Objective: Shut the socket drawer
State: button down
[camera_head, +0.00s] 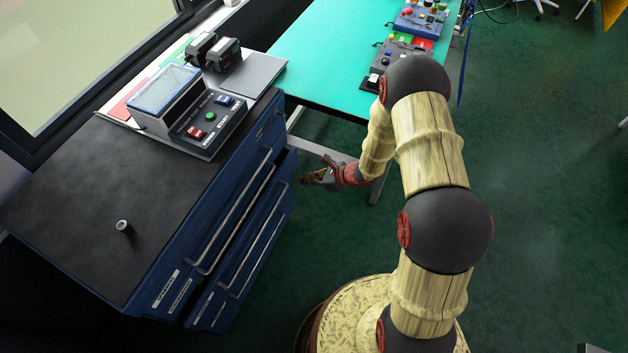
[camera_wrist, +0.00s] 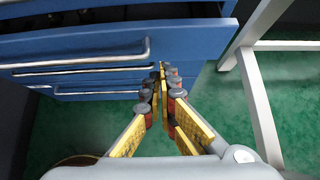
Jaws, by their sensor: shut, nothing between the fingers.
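The blue tool cabinet (camera_head: 235,190) has several drawers with bar handles on its right-hand face. One drawer (camera_head: 255,250) stands out past the drawer above it, with a dark gap along its top. In the wrist view, a blue drawer front (camera_wrist: 110,43) with a bar handle (camera_wrist: 80,62) shows below a dark opening. I cannot read the labels, so I cannot tell by them which is the socket drawer. My gripper (camera_head: 316,179) is shut and empty, beside the far end of the drawer fronts. Its fingertips (camera_wrist: 162,82) also show in the wrist view; contact with the drawer is not clear.
A control box (camera_head: 195,115) and a small metal cylinder (camera_head: 124,227) stand on the black cabinet top. A green table (camera_head: 320,60) with a white frame (camera_wrist: 252,80) stands beyond my gripper.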

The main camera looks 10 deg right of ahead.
aim_at(280, 172)
jog(key=shift+w+a+f+b, duration=0.25)
jog(key=shift+w+a+f, duration=0.15)
jog(key=shift+w+a, duration=0.4)
jog(key=shift+w+a+f+b, duration=0.35)
jog(key=shift+w+a, duration=0.2)
jog(key=shift+a, duration=0.4)
jog(key=shift+w+a+f+b, duration=0.2)
jog(key=shift+w+a+f, duration=0.2)
jog(key=shift+w+a, duration=0.4)
jog(key=shift+s+a, duration=0.1)
jog(key=w+a+b, duration=0.1)
jog(key=a, duration=0.1)
jog(key=w+a, duration=0.2)
jog(key=shift+f+b, duration=0.1)
jog(key=shift+b, duration=0.25)
jog(key=shift+w, duration=0.1)
